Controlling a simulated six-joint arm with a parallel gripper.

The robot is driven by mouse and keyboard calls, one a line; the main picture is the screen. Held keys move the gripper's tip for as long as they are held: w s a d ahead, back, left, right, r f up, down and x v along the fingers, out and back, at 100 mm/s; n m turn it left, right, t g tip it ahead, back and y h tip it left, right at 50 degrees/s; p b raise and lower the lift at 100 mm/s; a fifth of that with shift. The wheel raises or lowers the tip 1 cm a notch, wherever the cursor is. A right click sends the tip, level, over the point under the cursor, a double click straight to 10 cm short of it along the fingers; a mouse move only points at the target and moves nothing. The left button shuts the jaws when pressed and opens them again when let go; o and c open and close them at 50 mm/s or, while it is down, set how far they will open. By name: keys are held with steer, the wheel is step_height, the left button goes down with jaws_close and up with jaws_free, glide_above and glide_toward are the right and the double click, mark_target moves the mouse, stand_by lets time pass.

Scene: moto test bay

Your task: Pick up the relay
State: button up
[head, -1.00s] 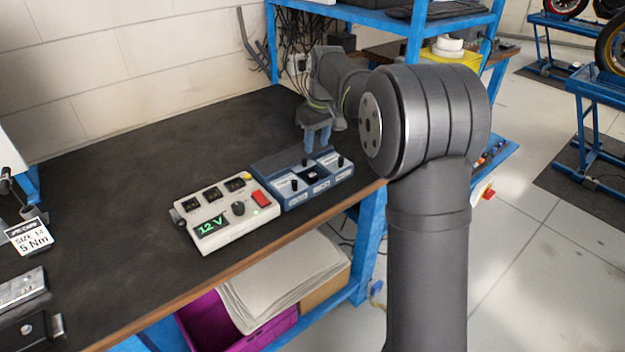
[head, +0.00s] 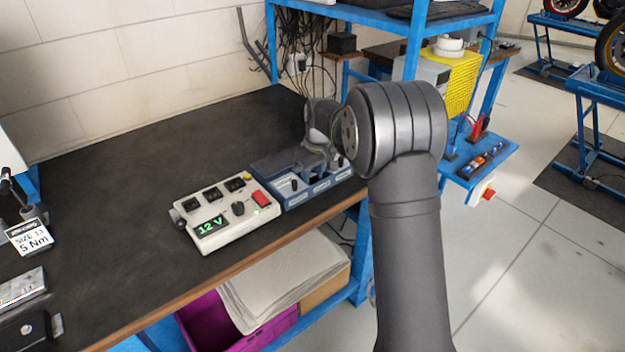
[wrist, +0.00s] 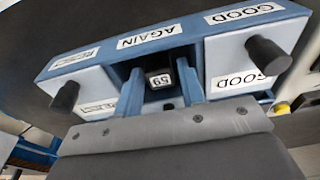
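A relay (wrist: 159,80), small and black with a white "59" label, sits in the open middle compartment of a blue sorting box (head: 270,170). The strip beside that compartment reads "AGAIN". In the wrist view, my gripper (wrist: 160,88) has one blue finger on each side of the relay, with space between them. I cannot tell whether a finger touches it. In the head view, my gripper (head: 318,168) is low over the box, and the relay is hidden behind it.
Pale panels with black knobs (wrist: 265,55) flank the middle compartment; the right one reads "GOOD". A white "12 V" tester (head: 222,212) stands against the box's left side. The bench's front edge is close by.

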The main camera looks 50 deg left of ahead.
steer(key=shift+c, duration=0.5)
steer(key=c, duration=0.6)
steer(key=shift+c, duration=0.2)
steer(key=shift+r, duration=0.2)
